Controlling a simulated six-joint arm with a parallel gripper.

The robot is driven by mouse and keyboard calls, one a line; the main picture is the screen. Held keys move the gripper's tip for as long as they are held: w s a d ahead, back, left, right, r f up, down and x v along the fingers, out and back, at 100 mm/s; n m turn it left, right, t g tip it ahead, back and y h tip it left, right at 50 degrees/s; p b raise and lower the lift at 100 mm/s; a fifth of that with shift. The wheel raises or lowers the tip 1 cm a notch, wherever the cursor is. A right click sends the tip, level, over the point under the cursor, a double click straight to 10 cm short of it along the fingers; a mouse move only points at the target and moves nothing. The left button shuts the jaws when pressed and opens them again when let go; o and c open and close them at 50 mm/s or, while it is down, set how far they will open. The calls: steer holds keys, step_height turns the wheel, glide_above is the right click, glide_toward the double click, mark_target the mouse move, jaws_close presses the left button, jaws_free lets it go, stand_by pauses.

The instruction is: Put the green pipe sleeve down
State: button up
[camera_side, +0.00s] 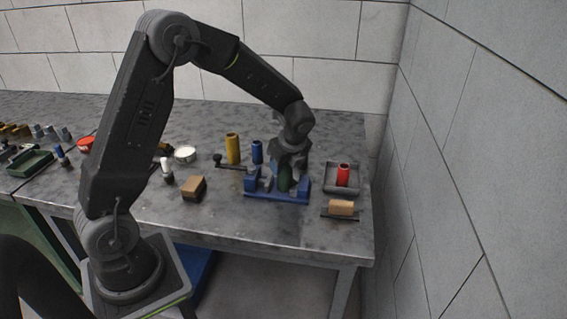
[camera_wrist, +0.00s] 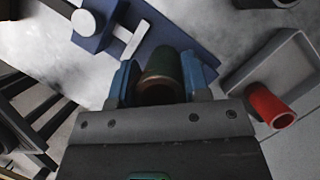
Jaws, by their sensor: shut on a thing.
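The green pipe sleeve (camera_side: 285,181) is upright in my gripper (camera_side: 286,163). In the wrist view the dark green sleeve (camera_wrist: 161,70) sits between the two blue fingers of my gripper (camera_wrist: 160,82), with its open end facing the camera. The gripper is shut on it. In the side view the sleeve appears at the blue vise (camera_side: 277,198), between its raised blocks. The vise (camera_wrist: 100,38) also shows beyond the fingers in the wrist view. I cannot tell whether the sleeve touches the vise, and its lower end is hidden.
A red sleeve (camera_side: 343,173) stands in a grey tray (camera_side: 329,187) to the right. A wooden-topped brush-like block (camera_side: 341,208) lies in front of the tray. Yellow (camera_side: 232,149) and blue (camera_side: 257,152) sleeves stand behind left. A brown block (camera_side: 194,188) is left; bare table lies between.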

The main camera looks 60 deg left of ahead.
steer(key=o, duration=1.2)
steer(key=shift+f, duration=0.1)
steer(key=shift+o, duration=0.2)
steer(key=v, duration=1.2)
steer(key=s+d+r+n+t+h, duration=0.2)
steer(key=s+d+n, duration=0.3)
steer(key=s+n, duration=0.4)
steer(key=s+d+r+n+t+h, duration=0.2)
steer(key=s+d+r+n+t, duration=0.1)
steer(key=s+n, duration=0.6)
steer(key=s+d, duration=0.1)
steer(key=s, duration=0.3)
steer(key=shift+d+r+t, duration=0.3)
steer(key=shift+d+r, duration=0.05)
steer(key=shift+r, duration=0.05)
